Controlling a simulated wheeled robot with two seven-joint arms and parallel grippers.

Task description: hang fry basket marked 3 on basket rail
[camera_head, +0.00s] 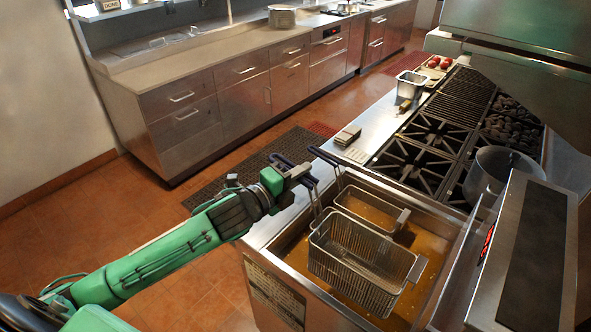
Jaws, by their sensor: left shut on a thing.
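My left gripper (299,176) is shut on the dark handle of the nearer wire fry basket (362,268). This basket is over the near part of the fryer's oil (433,268) and looks raised, with its rim above the fryer's edge. A second wire fry basket (372,208) sits lower in the oil behind it, with its own dark-gripped handle (324,157) sticking up to the left. I cannot read a number 3 on either basket. I cannot clearly make out the basket rail. My right gripper is not in view.
A control housing (525,235) with a red display stands right of the fryer. A pot (500,172) sits on the burner range (425,137) behind. A hood (525,45) overhangs the upper right. A counter with drawers (215,90) stands across the open floor.

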